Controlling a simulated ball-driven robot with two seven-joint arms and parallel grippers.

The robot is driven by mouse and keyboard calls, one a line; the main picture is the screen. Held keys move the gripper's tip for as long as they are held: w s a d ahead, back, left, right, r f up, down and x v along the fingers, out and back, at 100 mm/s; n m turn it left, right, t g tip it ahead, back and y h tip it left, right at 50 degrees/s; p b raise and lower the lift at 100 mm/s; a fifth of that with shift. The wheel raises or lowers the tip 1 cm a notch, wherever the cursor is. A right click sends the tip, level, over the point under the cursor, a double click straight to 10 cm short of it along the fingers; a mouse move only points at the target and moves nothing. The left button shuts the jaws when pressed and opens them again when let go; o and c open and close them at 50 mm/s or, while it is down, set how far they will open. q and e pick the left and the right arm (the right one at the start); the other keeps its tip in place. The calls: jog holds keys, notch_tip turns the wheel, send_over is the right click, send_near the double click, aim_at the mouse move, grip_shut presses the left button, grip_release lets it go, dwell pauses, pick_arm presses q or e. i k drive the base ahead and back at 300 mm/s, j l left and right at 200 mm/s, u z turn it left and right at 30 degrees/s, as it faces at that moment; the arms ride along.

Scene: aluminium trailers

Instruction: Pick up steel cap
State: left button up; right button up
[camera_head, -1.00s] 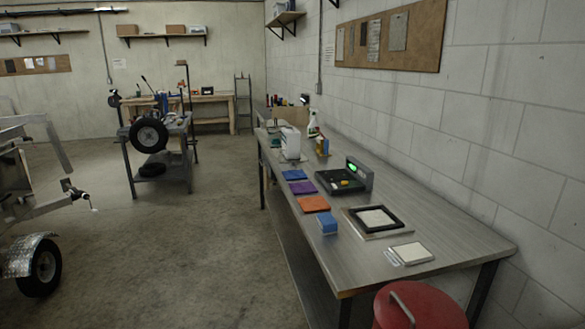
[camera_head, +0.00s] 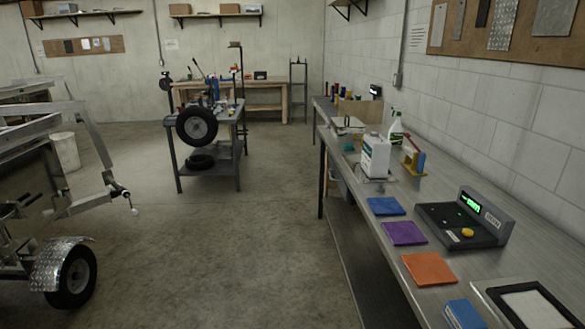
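I cannot make out a steel cap in the head view; small items on the far benches are too small to tell. The long metal workbench (camera_head: 455,188) runs along the right wall. A black scale (camera_head: 462,222) with a green display stands on it, with a small yellow object (camera_head: 467,232) on top. Neither of my grippers shows in the view.
Blue, purple (camera_head: 404,233) and orange (camera_head: 430,269) cloths lie along the bench's left edge. A white jug (camera_head: 375,156) and a spray bottle (camera_head: 396,130) stand farther back. A trailer (camera_head: 62,262) stands left. The floor between is clear.

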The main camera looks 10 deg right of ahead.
aim_at(380, 188)
jog(key=i+z, duration=0.1)
jog(key=i, duration=0.35)
jog(key=i+j+z, duration=0.1)
jog(key=i, duration=0.35)
jog(key=i+j+z, duration=0.15)
jog(key=i, duration=0.35)
jog(key=i+j+z, duration=0.1)
jog(key=i, duration=0.35)
